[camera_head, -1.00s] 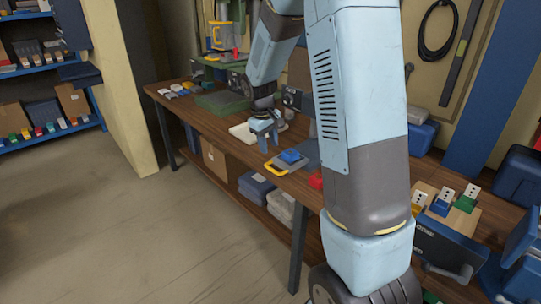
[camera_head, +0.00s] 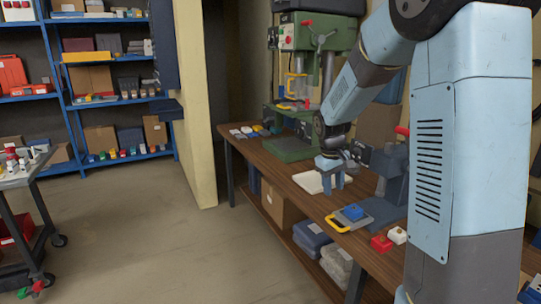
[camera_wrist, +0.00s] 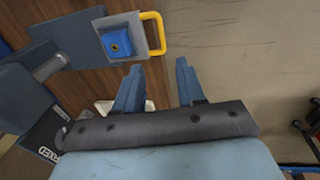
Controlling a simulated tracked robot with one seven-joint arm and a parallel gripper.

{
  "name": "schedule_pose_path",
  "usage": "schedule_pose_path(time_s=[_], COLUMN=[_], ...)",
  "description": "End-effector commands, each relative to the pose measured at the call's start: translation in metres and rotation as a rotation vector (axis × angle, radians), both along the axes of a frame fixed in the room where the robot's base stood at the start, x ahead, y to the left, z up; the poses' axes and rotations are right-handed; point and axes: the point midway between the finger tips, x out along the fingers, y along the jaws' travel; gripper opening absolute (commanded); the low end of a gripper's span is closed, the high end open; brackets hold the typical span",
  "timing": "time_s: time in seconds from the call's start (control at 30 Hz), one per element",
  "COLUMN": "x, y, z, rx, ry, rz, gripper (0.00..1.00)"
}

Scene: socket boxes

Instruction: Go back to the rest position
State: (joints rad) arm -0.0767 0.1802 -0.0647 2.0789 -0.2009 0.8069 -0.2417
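My gripper (camera_head: 332,182) hangs near the wooden workbench (camera_head: 287,182), in front of the drill press. In the wrist view my gripper (camera_wrist: 158,85) has its two blue fingers spread apart with nothing between them. A blue socket box (camera_head: 352,211) sits on a grey plate with a yellow handle (camera_head: 336,223), nearer to me along the bench. The blue box (camera_wrist: 117,42) and the yellow handle (camera_wrist: 156,33) show beyond the fingers in the wrist view, apart from them.
A green drill press (camera_head: 305,95) and a grey vise (camera_head: 392,178) stand on the bench. A red box (camera_head: 381,243) and a white one (camera_head: 397,235) sit near the bench's front. Blue shelves (camera_head: 110,98) and a cart (camera_head: 18,181) are at left. The floor (camera_head: 145,245) between is clear.

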Motion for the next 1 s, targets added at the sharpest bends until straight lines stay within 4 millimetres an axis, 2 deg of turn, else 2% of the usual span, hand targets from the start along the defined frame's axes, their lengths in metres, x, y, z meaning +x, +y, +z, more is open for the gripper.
schedule_pose_path(time_s=[0.2, 0.5, 0.8, 1.0], x=[-0.041, -0.108, -0.179, -0.225], y=[0.001, 0.006, 0.011, 0.016], z=[0.047, 0.098, 0.131, 0.142], rx=[0.038, 0.097, 0.159, 0.201], ry=[-0.075, -0.178, -0.278, -0.342], rz=[-0.06, -0.144, -0.224, -0.273], gripper=[0.39, 0.39, 0.39, 0.39])
